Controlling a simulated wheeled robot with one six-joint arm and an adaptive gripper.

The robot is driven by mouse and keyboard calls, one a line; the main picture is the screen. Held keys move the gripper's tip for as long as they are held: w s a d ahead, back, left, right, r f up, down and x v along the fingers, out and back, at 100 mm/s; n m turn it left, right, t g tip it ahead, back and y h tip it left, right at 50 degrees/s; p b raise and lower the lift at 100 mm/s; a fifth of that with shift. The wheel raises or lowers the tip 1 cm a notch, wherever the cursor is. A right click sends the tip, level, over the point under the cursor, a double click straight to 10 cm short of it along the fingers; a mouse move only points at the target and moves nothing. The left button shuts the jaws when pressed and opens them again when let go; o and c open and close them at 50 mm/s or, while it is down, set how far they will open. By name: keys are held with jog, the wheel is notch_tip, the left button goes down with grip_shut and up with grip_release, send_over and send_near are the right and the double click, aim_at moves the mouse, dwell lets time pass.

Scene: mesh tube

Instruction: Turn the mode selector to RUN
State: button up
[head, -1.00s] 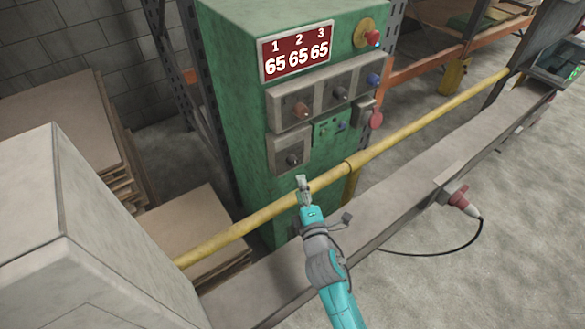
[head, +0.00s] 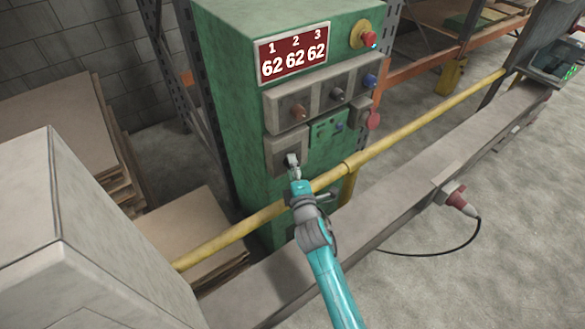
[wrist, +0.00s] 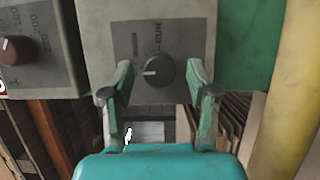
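The mode selector is a dark round knob (wrist: 155,72) on a grey plate (wrist: 195,40) in the wrist view. A short white mark on the knob points left. The word RUN is printed sideways above the knob; a smaller label left of it is hard to read. My gripper (wrist: 160,68) is open, with one finger on each side of the knob in the picture and visible gaps. I cannot tell whether the fingertips reach around it. In the head view my gripper (head: 292,158) is in front of the lower grey plate (head: 280,147) and hides the knob.
A yellow rail (head: 400,136) crosses in front of the green cabinet (head: 235,130), just below my gripper. Above are other knobs, including an orange one (head: 298,111), and a red button (head: 369,40).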

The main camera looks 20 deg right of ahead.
grip_shut()
jog(key=shift+w+d+r+m+g+y, duration=0.1)
jog(key=shift+m+g+y, duration=0.8)
jog(key=shift+m, duration=1.3)
jog(key=shift+s+d+r+m+g+y, duration=0.15)
jog(key=shift+m+g+y, duration=0.8)
jog(key=shift+m, duration=1.25)
jog(key=shift+w+d+r+m+g+y, duration=0.15)
jog(key=shift+m+g+y, duration=0.75)
jog(key=shift+m, duration=1.3)
jog(key=shift+f, duration=0.1)
